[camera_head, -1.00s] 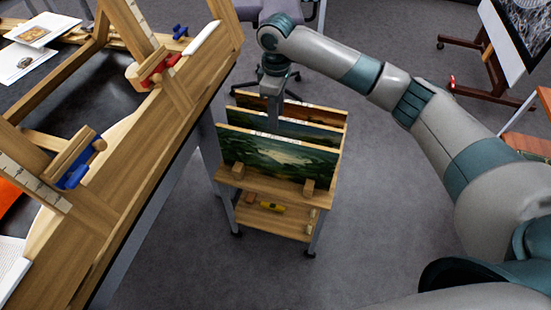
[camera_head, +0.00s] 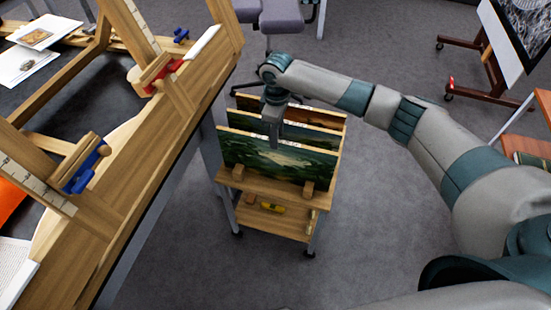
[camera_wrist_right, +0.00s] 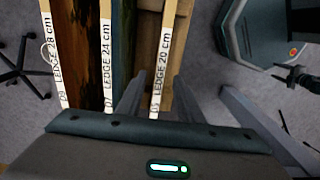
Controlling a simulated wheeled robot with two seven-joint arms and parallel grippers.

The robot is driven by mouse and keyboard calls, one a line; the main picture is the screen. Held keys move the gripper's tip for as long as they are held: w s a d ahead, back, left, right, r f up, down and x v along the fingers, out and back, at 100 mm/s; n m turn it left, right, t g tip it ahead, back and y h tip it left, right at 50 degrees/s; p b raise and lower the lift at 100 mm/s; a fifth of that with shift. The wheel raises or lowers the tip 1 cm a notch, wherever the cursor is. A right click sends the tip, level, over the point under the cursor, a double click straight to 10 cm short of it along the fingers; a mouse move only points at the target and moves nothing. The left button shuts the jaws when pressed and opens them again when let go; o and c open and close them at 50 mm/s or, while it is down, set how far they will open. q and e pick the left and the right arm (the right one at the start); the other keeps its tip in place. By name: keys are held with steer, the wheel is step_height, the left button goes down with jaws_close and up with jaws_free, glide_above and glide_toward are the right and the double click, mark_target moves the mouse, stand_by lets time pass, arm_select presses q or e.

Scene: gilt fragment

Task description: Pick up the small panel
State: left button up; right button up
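Three painted panels stand upright in a small wooden cart. The front panel, a green landscape (camera_head: 240,155), has a top edge marked "LEDGE 20 cm" in the right wrist view (camera_wrist_right: 161,62). Behind it are the middle panel, marked "LEDGE 24 cm" (camera_wrist_right: 108,55), and the rear panel, marked "LEDGE 28 cm" (camera_wrist_right: 55,60). My right gripper (camera_head: 272,142) points down at the front panel's top edge. In the right wrist view, its open fingers (camera_wrist_right: 157,92) lie either side of that edge; contact cannot be told. My left gripper is out of view.
A purple chair (camera_head: 282,18) is behind the cart. Floor to the cart's right is clear.

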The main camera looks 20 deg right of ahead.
mark_target(275, 161)
step_height(275, 161, down, 4)
steer(key=shift+r+p, duration=0.25)
steer(key=shift+p, duration=0.05)
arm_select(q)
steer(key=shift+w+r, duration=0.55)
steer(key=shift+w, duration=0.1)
arm_select(e)
steer(key=shift+f, duration=0.35)
arm_select(q)
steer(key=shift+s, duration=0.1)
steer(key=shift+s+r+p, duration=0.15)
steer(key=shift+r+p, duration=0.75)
steer(key=shift+p, duration=0.05)
arm_select(e)
step_height(275, 161, down, 5)
steer(key=shift+w+a+f, duration=0.1)
steer(key=shift+w+a, duration=0.05)
jaws_close()
